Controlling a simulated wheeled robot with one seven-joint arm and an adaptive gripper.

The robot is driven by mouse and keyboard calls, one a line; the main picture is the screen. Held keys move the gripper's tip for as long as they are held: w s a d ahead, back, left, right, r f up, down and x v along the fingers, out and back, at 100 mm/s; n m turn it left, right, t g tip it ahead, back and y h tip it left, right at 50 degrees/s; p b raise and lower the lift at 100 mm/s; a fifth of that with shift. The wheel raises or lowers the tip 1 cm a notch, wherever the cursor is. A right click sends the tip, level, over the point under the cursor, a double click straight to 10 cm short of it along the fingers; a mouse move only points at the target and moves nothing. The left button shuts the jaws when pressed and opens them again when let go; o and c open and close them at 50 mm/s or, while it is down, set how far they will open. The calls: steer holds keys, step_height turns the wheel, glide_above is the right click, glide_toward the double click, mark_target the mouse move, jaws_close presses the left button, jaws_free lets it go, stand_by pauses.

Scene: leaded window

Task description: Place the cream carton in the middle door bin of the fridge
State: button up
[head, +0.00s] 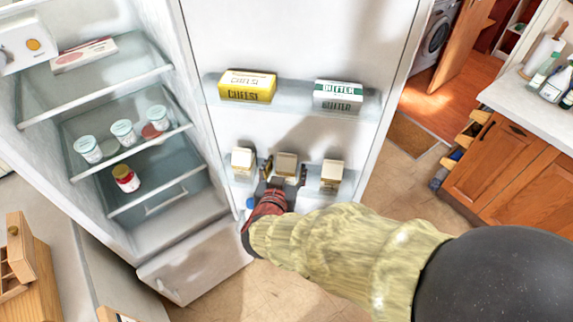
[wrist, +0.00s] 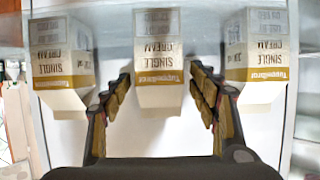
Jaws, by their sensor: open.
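Three cream cartons stand in a row in the clear middle door bin (head: 228,176) of the open fridge door: a left one (head: 242,161), a middle one (head: 286,164) and a right one (head: 332,174). My gripper (head: 285,178) is at the middle carton, open, with a finger on either side of it. In the wrist view the middle carton (wrist: 158,60), labelled single cream, lies between the spread fingers (wrist: 160,90), with a small gap on each side. The left carton (wrist: 62,65) and right carton (wrist: 256,60) are outside the fingers.
The upper door bin holds a yellow cheese box (head: 247,87) and a butter box (head: 338,96). Fridge shelves at left hold several white tubs (head: 123,132) and a red jar (head: 126,178). A wooden cabinet (head: 505,165) stands at right. The floor between is mostly clear.

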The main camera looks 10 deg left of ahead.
steer(key=p+v, duration=0.2)
steer(key=v, duration=0.8)
steer(key=shift+s, duration=0.2)
steer(key=shift+r, duration=0.1)
steer(key=w+d+r+g+y, duration=0.2)
steer(key=w+r+y, duration=0.3)
steer(key=r, duration=0.4)
steer(key=s+d+g+h, duration=0.2)
steer(key=s+d, duration=0.3)
steer(key=d, duration=0.4)
steer(key=s+d+g+h, duration=0.2)
steer(key=s+d, duration=0.3)
steer(key=d, duration=0.5)
steer(key=s+d+r+g+h, duration=0.1)
steer(key=s+d, duration=0.4)
steer(key=d, duration=0.4)
steer(key=shift+d+m+g+h, duration=0.3)
steer(key=shift+d+g+h, duration=0.05)
steer(key=shift+g+h, duration=0.05)
steer(key=shift+s, duration=0.1)
